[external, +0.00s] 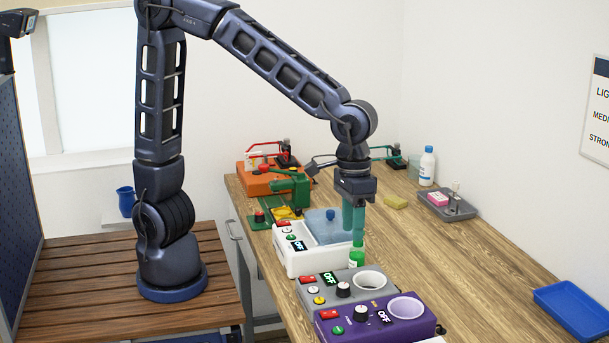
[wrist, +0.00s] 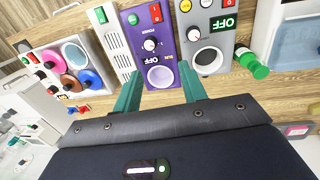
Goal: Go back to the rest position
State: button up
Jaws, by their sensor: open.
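My gripper (external: 354,232) hangs from the bent arm, pointing down over the bench, close above the green-capped tube. In the wrist view my gripper (wrist: 160,88) has its two teal fingers apart, with nothing between them. The green tube (external: 356,257) stands behind the grey device; it also shows right of the fingers in the wrist view (wrist: 258,70). In the external view the fingertips overlap the tube's top; I cannot tell whether they touch.
The grey device (external: 378,297) and purple device (external: 431,326), each with a round well, read OFF. A white device (external: 293,260) with a blue lid is behind. Farther back are an orange device (external: 257,184), a bottle (external: 427,167) and a grey tray (external: 432,208). A blue tray (external: 560,304) lies right; the bench's right middle is clear.

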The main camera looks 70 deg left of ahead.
jog(key=a+r+t, duration=0.1)
jog(key=a+r, duration=0.3)
jog(key=a, duration=0.7)
jog(key=s+a+r+t, duration=0.1)
jog(key=s+a, duration=0.3)
jog(key=a, duration=0.4)
jog(key=s+a+r+t+y, duration=0.1)
jog(key=s+a, duration=0.4)
jog(key=a, duration=0.3)
jog(key=s+a+r+t, duration=0.1)
jog(key=s+a, duration=0.4)
jog(key=a, duration=0.3)
jog(key=shift+a+t, duration=0.2)
jog(key=shift+t, duration=0.2)
jog(key=shift+c, duration=0.4)
